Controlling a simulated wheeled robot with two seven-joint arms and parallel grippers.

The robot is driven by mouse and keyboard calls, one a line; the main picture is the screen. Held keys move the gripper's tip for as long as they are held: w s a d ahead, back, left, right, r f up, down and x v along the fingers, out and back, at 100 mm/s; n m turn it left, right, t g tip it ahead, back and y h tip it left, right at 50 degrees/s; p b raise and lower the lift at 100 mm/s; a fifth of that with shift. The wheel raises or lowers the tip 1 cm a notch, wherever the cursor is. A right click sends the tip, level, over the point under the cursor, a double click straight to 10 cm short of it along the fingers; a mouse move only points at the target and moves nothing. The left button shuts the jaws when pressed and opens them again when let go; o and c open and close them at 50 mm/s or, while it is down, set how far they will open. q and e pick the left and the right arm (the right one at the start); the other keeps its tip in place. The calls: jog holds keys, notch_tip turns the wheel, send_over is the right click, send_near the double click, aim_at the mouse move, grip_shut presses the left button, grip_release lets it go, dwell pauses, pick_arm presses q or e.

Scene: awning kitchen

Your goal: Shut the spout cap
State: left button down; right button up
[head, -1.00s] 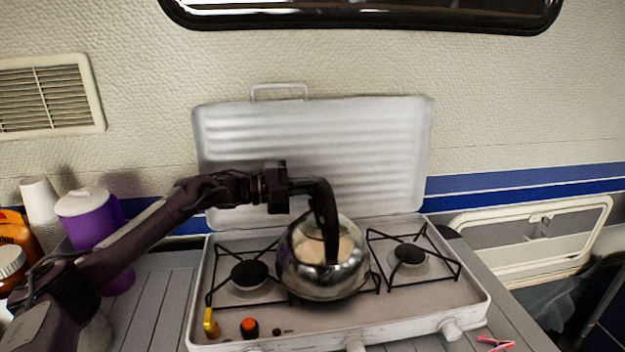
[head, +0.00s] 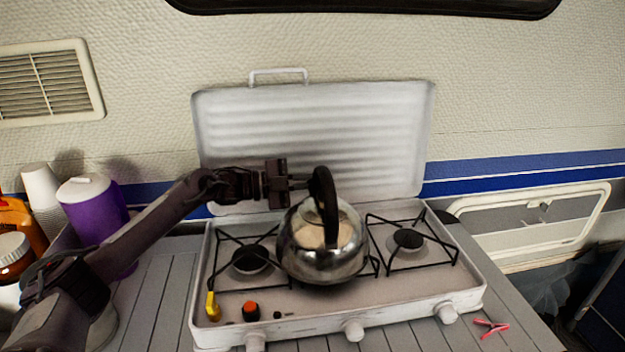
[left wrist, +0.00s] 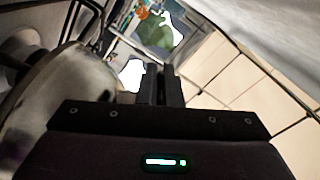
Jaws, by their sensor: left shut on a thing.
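The kettle (head: 322,262) is a shiny steel pot with a black arched handle (head: 331,225), standing on the middle of the stove. I cannot make out its spout or spout cap in the head view. My left gripper (head: 302,184) reaches in from the left, with its fingertips at the upper part of the handle. In the left wrist view its two fingers (left wrist: 162,86) are close together and the kettle's rounded body (left wrist: 68,112) fills the left side. The gripper is shut on a part of the kettle, apparently the handle; the contact is partly hidden. My right gripper is not in view.
The stove (head: 300,312) has its raised lid (head: 320,130) behind the kettle. A burner (head: 407,240) on the right is clear. A pink clip (head: 490,328) lies on the counter at right.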

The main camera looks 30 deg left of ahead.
pick_arm(q)
jog(key=c, duration=1.6)
grip_release()
jog(key=b+v, duration=0.1)
jog(key=v, duration=0.6)
jog(key=shift+s+a+b, duration=0.25)
jog(key=shift+a+b, duration=0.05)
jog(key=shift+b, duration=0.1)
